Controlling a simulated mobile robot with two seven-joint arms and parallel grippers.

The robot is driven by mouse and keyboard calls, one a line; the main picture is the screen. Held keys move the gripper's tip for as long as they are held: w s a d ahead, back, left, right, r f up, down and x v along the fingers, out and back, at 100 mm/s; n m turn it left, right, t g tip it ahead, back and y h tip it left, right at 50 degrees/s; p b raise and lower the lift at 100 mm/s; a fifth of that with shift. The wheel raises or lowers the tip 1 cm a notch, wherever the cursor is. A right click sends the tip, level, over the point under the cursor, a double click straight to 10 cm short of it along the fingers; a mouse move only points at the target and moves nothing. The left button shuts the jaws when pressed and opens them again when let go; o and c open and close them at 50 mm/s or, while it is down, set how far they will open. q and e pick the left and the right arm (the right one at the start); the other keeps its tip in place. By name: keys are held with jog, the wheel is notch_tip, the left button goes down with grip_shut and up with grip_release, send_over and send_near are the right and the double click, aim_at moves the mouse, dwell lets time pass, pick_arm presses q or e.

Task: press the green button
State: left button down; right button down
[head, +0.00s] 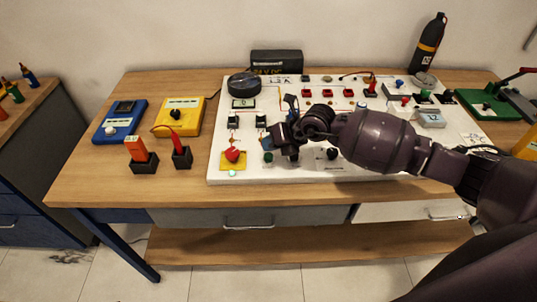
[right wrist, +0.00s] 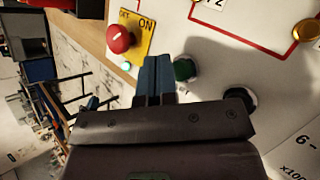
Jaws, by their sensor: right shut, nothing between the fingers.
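The green button (head: 268,157) is a small dark-green cap low on the white panel (head: 340,172), right of the red knob in the head view. It also shows in the right wrist view (right wrist: 184,69), in a dark ring just right of the fingertips. My right gripper (head: 275,139) is shut and empty, above the panel close to the green button. In the right wrist view its blue-grey fingers (right wrist: 157,65) are together beside the button; I cannot tell whether they touch it. My left gripper is not in view.
A red knob (head: 233,154) on a yellow plate and a black knob (head: 332,153) flank the green button. Blue (head: 119,121) and yellow (head: 180,117) meters stand at left. A black bottle (head: 428,43) stands at the back right. The wooden table's (head: 100,180) left front is clear.

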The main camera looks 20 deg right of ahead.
dwell(0.3)
jog(key=shift+f, duration=0.15)
dwell(0.4)
jog(key=shift+f, duration=0.3)
jog(key=shift+f, duration=0.2)
dwell(0.5)
jog(key=shift+f, duration=0.3)
dwell(0.5)
jog(key=shift+r+p, duration=0.6)
jog(key=shift+r, duration=0.35)
